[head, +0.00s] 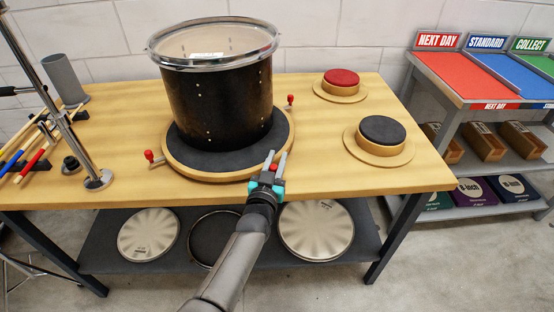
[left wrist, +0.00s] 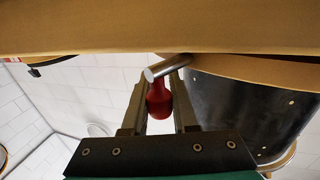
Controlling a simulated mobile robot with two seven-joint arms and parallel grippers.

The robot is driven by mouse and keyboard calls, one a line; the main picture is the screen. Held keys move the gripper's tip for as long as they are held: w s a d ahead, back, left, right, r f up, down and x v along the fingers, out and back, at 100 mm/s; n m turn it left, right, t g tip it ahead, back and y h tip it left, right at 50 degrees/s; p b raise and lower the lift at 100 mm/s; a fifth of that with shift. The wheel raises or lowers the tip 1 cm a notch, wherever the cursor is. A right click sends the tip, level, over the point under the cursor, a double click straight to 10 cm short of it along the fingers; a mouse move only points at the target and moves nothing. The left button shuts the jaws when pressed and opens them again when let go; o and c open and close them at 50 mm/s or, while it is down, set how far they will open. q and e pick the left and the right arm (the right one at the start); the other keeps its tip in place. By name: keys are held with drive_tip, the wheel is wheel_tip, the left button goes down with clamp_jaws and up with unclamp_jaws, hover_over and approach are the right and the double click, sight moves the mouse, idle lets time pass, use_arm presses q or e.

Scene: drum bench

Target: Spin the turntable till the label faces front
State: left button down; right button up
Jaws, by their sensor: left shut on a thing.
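The round wooden turntable (head: 215,174) with a dark top sits on the bench. It carries a black drum (head: 215,105) with a silver rim. No label shows on the drum's visible outer side; a pale patch (head: 207,55) shows on its inner wall. Red-knobbed handles stick out of the turntable at the left (head: 149,155) and far right (head: 290,99). My left gripper (head: 273,162) is at the turntable's front right edge, shut on a third red knob (head: 274,167). In the left wrist view this knob (left wrist: 158,98) sits between the fingers, below its metal stem (left wrist: 168,68). My right gripper is out of view.
A red button (head: 341,77) and a black button (head: 382,130) stand on round wooden bases at the bench's right. A metal stand (head: 98,178), a grey cylinder (head: 64,78) and several sticks (head: 30,150) are at the left. A shelf rack (head: 480,85) stands beyond the bench.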

use_arm(q)
drive_tip(key=shift+w+a+r, duration=0.2)
drive_tip(key=shift+a+r, duration=0.1)
drive_tip(key=shift+a, duration=0.2)
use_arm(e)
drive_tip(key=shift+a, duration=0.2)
use_arm(q)
drive_tip(key=c, duration=0.8)
unclamp_jaws()
drive_tip(key=shift+w+a+f, duration=0.1)
drive_tip(key=shift+o, duration=0.6)
drive_tip(key=shift+f, duration=0.1)
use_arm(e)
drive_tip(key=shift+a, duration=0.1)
use_arm(q)
drive_tip(key=shift+s+d, duration=0.2)
